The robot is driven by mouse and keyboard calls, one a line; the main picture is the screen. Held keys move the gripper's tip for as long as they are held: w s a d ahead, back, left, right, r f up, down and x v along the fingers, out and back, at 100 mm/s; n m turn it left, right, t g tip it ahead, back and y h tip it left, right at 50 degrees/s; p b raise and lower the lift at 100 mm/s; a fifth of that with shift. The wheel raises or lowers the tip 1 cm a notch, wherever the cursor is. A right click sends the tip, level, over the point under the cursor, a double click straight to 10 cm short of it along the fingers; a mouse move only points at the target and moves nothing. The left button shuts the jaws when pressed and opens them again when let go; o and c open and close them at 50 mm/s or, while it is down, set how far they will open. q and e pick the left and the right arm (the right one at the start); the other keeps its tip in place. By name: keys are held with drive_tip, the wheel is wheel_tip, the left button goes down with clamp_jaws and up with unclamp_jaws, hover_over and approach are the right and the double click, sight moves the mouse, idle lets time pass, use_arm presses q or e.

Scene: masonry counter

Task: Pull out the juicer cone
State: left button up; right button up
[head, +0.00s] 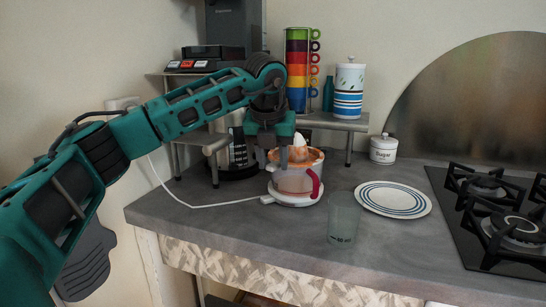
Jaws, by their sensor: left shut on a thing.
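The juicer (295,185) stands on the counter, with a white base, a clear bowl with an orange upper part and a red handle on its right. The juicer cone (299,154) is orange with a whitish tip and sits at the top of the juicer, partly hidden by my gripper. My left gripper (283,157) points down from above and is shut on the cone. I cannot tell whether the cone has lifted off its seat. My right gripper does not show.
A frosted glass (343,218) stands near the counter's front edge, beside a striped plate (394,199). A sugar jar (383,149) and a shelf (338,122) with stacked coloured mugs (297,72) and a striped canister (349,88) are behind. A gas hob (495,215) is at right.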

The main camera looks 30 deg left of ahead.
use_arm(q)
drive_tip(key=shift+a+f, duration=0.15)
drive_tip(key=shift+f, duration=0.45)
clamp_jaws()
drive_tip(key=shift+a+r+p, duration=0.2)
drive_tip(key=shift+r+p, duration=0.3)
drive_tip(key=shift+r, duration=0.15)
drive_tip(key=shift+w+r, duration=0.1)
drive_tip(key=shift+r, duration=0.1)
drive_tip(key=shift+p, duration=0.35)
drive_tip(key=shift+d+r, duration=0.15)
drive_tip(key=shift+r, duration=0.15)
drive_tip(key=shift+r+p, duration=1.35)
drive_tip(key=shift+r, duration=0.1)
